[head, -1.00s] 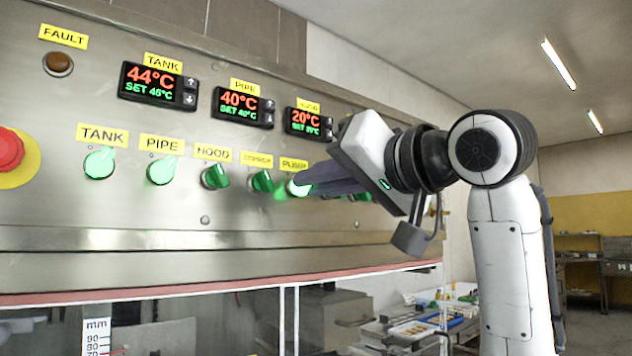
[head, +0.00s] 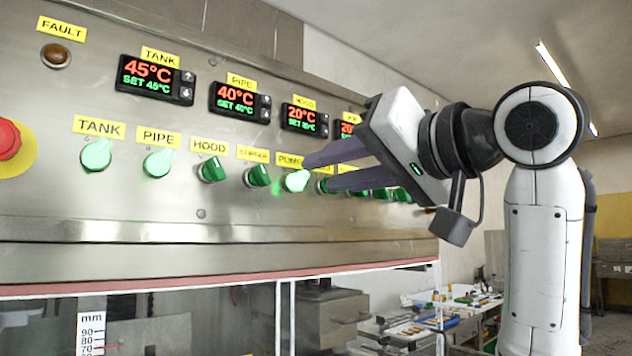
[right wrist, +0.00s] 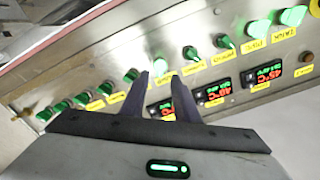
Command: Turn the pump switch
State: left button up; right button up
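The pump switch (head: 296,181) is a green rotary knob under the yellow PUMP label (head: 289,160) on the steel panel. It glows bright green. My right gripper (head: 315,173) is open, its two dark fingers apart and pointing at the panel just to the right of the pump switch. No contact with the knob shows in the head view. In the right wrist view the lit knob (right wrist: 160,67) appears beyond and between the open fingertips (right wrist: 158,76); the exact gap is hard to tell. My left gripper is not in view.
Other green knobs line the same row: tank (head: 96,155), pipe (head: 158,163), hood (head: 212,169) and stirrer (head: 257,174), with several more behind my fingers. Temperature displays (head: 155,80) sit above. A red emergency button (head: 8,140) is at the far left.

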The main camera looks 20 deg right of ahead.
jog(key=b+v, duration=0.1)
jog(key=v, duration=0.5)
dwell(0.3)
